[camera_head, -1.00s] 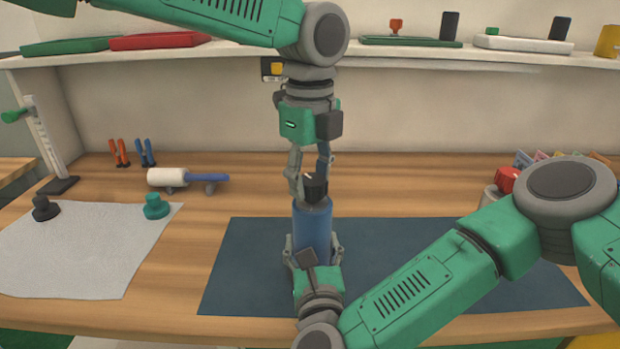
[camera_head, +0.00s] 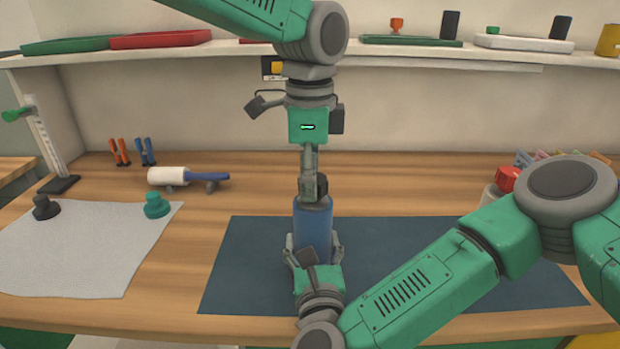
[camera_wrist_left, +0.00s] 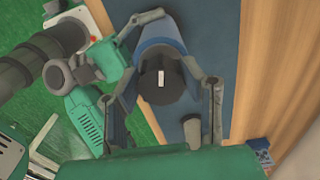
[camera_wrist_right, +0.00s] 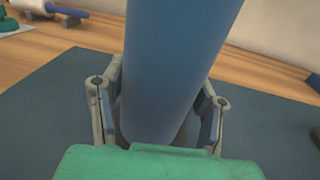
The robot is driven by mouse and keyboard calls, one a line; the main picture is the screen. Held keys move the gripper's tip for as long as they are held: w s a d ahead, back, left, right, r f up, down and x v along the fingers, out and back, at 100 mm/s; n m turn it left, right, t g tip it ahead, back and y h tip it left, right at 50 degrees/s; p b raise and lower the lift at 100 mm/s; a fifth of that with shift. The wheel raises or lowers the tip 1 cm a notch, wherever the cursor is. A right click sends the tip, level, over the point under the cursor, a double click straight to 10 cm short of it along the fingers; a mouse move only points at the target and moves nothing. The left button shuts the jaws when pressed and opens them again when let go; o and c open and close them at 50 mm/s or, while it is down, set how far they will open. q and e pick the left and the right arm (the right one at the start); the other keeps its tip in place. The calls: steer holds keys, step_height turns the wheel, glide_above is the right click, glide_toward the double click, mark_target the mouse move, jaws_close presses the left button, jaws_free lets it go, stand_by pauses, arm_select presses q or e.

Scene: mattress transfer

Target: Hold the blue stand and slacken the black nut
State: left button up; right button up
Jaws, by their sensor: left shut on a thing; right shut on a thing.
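The blue stand (camera_head: 313,222) stands upright on the dark mat (camera_head: 400,255), with the black nut (camera_head: 322,187) on its top. My left gripper (camera_head: 312,188) points straight down from above, shut on the nut. In the left wrist view the nut (camera_wrist_left: 161,79) shows a white mark and sits between the two fingers. My right gripper (camera_head: 315,253) is shut around the lower part of the stand from the front. In the right wrist view the stand (camera_wrist_right: 170,70) rises between its fingers, which hide part of its base.
A grey cloth (camera_head: 80,250) with a black knob (camera_head: 45,207) and a green knob (camera_head: 156,205) lies at left. A white roller (camera_head: 167,176) with a blue handle is behind. A red-topped jar (camera_head: 507,180) stands at right. A shelf (camera_head: 400,50) runs above.

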arm_select(q)
steer(key=n, duration=0.4)
steer(key=shift+r+n, duration=0.1)
steer(key=shift+n, duration=0.2)
steer(key=shift+d+n, duration=0.1)
steer(key=shift+n, duration=2.2)
steer(key=o, duration=1.1)
steer(key=shift+o, duration=0.2)
step_height(320, 180, up, 12)
